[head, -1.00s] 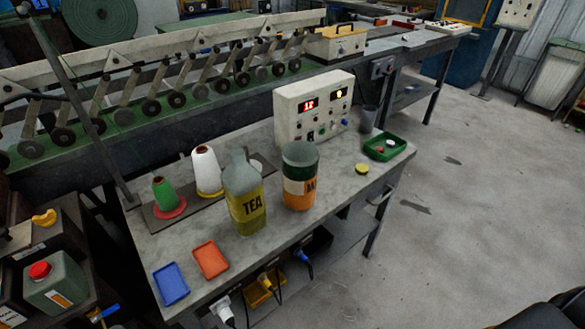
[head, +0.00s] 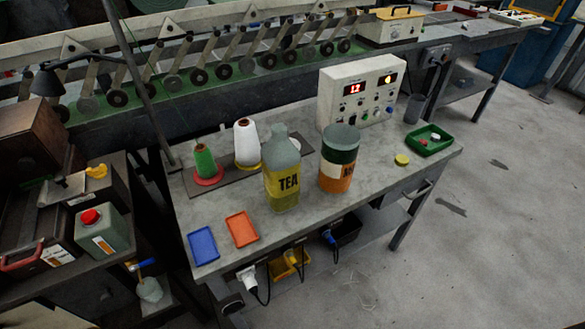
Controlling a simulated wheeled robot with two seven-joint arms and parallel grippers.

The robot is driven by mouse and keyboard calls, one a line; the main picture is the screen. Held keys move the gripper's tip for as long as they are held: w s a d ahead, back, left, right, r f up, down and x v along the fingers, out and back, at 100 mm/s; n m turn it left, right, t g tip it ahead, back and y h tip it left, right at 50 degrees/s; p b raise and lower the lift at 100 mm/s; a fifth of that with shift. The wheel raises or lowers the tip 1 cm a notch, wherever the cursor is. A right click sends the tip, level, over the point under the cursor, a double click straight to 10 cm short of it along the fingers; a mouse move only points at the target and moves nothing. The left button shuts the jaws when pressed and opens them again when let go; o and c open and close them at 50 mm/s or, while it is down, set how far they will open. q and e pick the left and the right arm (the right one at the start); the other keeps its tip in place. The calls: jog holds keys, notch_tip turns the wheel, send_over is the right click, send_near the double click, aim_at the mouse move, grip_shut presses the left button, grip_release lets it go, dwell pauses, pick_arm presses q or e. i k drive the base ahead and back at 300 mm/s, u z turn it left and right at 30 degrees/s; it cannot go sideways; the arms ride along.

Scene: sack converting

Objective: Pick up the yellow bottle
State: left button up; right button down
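The yellow bottle (head: 284,178) stands upright on the grey workbench (head: 340,215). It has a greyish translucent top, a yellow label reading TEA and a yellowish lower part. A jar (head: 339,160) with a dark green band and an orange lower part stands just right of it, with a small gap between them. Neither of my grippers is in view.
Left of the bottle are a green thread cone (head: 205,160) and a white cone (head: 246,142). A blue tray (head: 203,245) and an orange tray (head: 242,229) lie in front. A control box (head: 360,92) stands behind; a green tray (head: 430,140) sits right.

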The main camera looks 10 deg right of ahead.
aim_at(280, 159)
jog(key=u, duration=0.9)
jog(key=k, duration=0.6)
jog(key=u, duration=0.4)
